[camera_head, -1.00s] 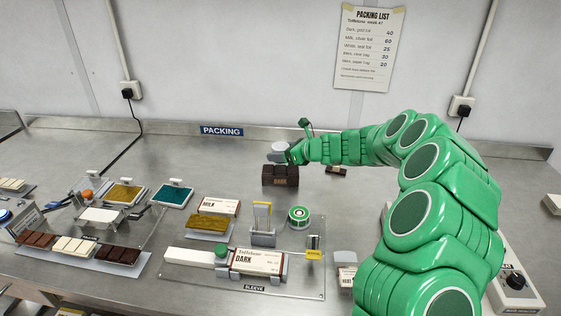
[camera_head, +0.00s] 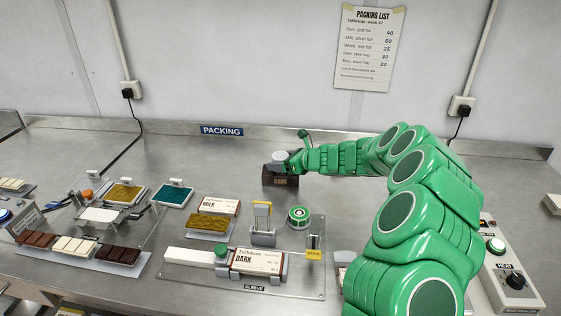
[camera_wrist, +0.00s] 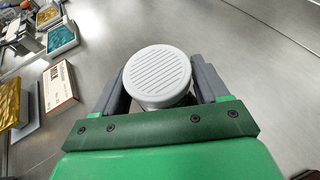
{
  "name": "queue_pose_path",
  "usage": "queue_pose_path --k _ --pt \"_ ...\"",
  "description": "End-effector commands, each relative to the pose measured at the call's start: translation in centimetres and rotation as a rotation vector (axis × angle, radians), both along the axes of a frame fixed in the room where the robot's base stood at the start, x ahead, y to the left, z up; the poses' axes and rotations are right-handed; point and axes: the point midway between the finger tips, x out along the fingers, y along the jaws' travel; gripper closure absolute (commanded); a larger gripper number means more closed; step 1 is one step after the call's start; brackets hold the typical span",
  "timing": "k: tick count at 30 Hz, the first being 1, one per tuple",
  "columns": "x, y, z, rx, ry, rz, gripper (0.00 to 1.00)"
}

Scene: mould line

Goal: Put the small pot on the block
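The small pot (camera_head: 280,156), with a white ridged lid, is held between the grey fingers of my gripper (camera_head: 288,161). In the wrist view the pot (camera_wrist: 157,77) sits upright between the two fingers, which close on its sides. The dark brown block (camera_head: 281,180) stands on the steel bench with its front face showing. The pot is over the block's top in the head view. My gripper hides most of the block's top, so I cannot tell whether the pot touches it.
The sleeve fixture with a DARK carton (camera_head: 257,262) lies in front, with a green-topped round tin (camera_head: 299,216) at its back right. A MILK carton (camera_head: 219,206) is to the left. A heat control box (camera_head: 510,270) stands at right.

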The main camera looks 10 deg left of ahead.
Motion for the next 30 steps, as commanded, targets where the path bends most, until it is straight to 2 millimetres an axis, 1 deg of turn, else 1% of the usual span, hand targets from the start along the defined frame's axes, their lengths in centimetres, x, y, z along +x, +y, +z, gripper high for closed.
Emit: queue_pose_path --k 1,3,11,14,20,30 --pt "0.0 0.0 0.0 0.0 0.0 0.0 0.18" --pt "0.0 0.0 0.0 0.0 0.0 0.0 0.08" --pt "0.0 0.0 0.0 0.0 0.0 0.0 0.08" --pt "0.0 0.0 0.3 0.0 -0.001 0.0 0.08" --pt "-0.8 -1.6 1.0 0.0 0.001 0.0 0.08" --pt "-2.7 -5.6 2.9 -0.001 -0.002 -0.001 0.08"
